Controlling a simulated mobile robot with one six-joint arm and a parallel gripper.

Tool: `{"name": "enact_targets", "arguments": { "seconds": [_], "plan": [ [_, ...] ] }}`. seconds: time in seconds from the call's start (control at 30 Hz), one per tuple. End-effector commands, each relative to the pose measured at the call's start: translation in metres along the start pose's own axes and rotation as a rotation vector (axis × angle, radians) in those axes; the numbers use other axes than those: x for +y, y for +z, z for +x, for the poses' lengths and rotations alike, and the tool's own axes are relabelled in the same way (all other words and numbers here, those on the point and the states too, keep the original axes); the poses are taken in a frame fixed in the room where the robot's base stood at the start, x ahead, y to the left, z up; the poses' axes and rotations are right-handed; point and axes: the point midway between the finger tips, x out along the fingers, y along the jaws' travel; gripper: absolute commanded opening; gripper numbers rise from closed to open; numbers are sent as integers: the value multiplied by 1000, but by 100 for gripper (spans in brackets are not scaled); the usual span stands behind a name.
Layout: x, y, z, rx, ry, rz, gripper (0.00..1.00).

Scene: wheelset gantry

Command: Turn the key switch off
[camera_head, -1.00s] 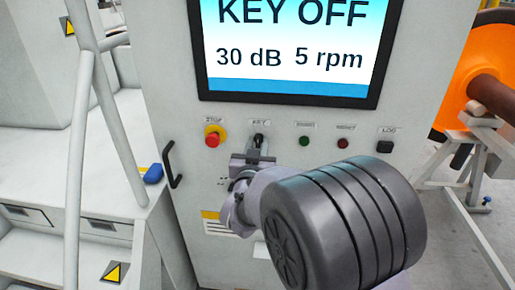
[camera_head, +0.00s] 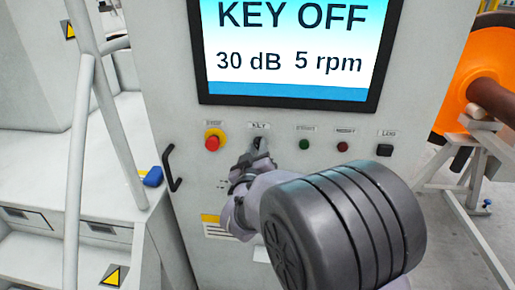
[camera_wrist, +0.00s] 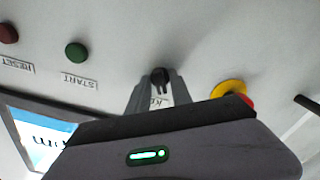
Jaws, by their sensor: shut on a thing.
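The black key switch (camera_head: 260,143) is on the light grey panel under the KEY label, below the screen (camera_head: 290,48). The screen reads KEY OFF, 30 dB and 5 rpm. My gripper (camera_head: 254,155) reaches up to the switch from below, and my wrist hides part of the panel. In the wrist view the dark key switch (camera_wrist: 159,76) shows between the two grey fingertips of my gripper (camera_wrist: 158,84). The jaws are shut on the key. The exact contact is too small to see.
Left of the key is a red stop button (camera_head: 212,142) on a yellow ring. To the right are a green START button (camera_head: 304,145), a red RESET button (camera_head: 342,147) and a black LOG button (camera_head: 385,150). A black handle (camera_head: 172,168) sticks out at lower left.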

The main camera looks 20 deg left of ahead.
Motion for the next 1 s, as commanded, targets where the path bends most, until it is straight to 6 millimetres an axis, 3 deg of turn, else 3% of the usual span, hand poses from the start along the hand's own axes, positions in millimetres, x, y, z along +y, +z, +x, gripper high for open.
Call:
{"name": "enact_targets", "arguments": {
  "seconds": [0.4, 0.43, 0.47, 0.8, 0.87, 1.0],
  "plan": [
    [0, 0, 0, 1, 0, -6, 0],
    [0, 0, 0, 1, 0, -6, 32],
    [0, 0, 0, 1, 0, -6, 35],
    [0, -1, -3, 1, 0, -5, 35],
    [0, -1, -10, 1, -1, -6, 35],
    [-1, -2, -42, 1, -4, -6, 35]
  ]
}}
